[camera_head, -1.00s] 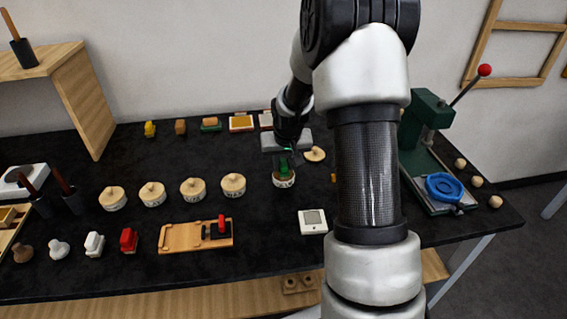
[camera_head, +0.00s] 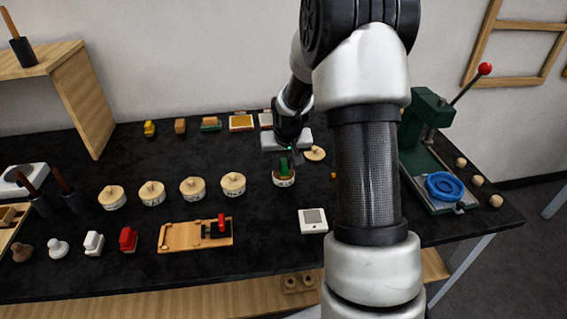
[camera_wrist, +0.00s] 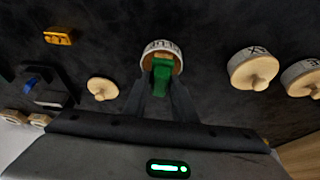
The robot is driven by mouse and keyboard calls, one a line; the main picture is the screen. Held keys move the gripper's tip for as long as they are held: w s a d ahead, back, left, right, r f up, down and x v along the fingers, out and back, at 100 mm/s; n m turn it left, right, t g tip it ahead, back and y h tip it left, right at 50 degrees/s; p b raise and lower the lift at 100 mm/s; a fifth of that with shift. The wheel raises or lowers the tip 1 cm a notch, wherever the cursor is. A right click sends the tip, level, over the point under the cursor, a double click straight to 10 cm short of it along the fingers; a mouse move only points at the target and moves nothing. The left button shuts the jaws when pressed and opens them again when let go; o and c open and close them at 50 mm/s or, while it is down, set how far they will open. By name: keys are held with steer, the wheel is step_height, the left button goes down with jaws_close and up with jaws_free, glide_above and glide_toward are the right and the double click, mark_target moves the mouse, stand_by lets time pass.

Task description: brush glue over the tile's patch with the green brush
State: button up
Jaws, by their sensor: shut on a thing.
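The green brush (camera_head: 284,166) is between the fingers of my gripper (camera_head: 287,155), which is shut on it. In the wrist view the green brush (camera_wrist: 161,77) shows between the dark fingers. It is at the mouth of an open round pot (camera_head: 284,180) with lettering on its side. The brush's lower end is hidden, so I cannot tell how deep it reaches. The pot's lid (camera_head: 315,154) lies on the bench just right of it. A white square piece with a grey-green patch (camera_head: 313,220) lies nearer the front; I cannot tell if this is the tile.
Several lidded pots (camera_head: 193,189) stand in a row to the left. A wooden board with a red-handled clamp (camera_head: 218,232) lies in front of them. A green press (camera_head: 428,150) with a blue ring stands right. The dark bench is clear between pot and white square.

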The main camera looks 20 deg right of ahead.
mark_target(284, 162)
stand_by(0.5)
steer(key=shift+r+p, duration=2.2)
steer(key=shift+r, duration=1.3)
steer(key=shift+s+f, duration=0.1)
